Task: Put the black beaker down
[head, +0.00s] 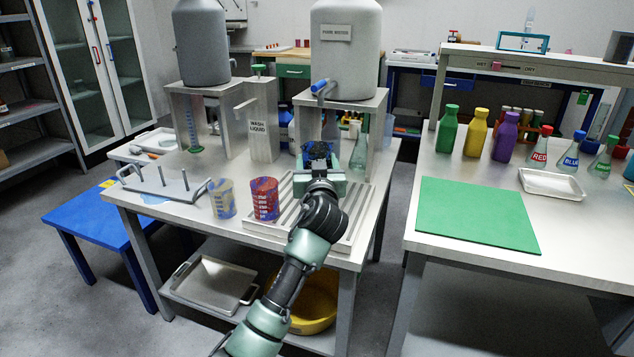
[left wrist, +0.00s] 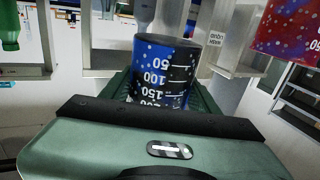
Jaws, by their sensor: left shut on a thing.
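The black beaker (head: 318,149), dark with blue patches, is in my left gripper (head: 319,168) in front of the right-hand tank stand. In the left wrist view the beaker (left wrist: 165,68) shows blue and black with white graduation marks, upside down in the picture. The left gripper (left wrist: 163,95) is shut on it, one finger on each side. In the head view the gripper hides its lower part, so I cannot tell whether its base touches anything. A slatted metal tray (head: 338,240) lies on the table under my wrist. My right gripper is not in view.
A red beaker (head: 265,199) and a blue-yellow beaker (head: 221,199) stand left of my arm. A pegged rack (head: 165,186) is farther left. The tank (head: 346,55) on its stand has a blue tap (head: 320,86) above the gripper. A green mat (head: 475,215) lies bare on the right table.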

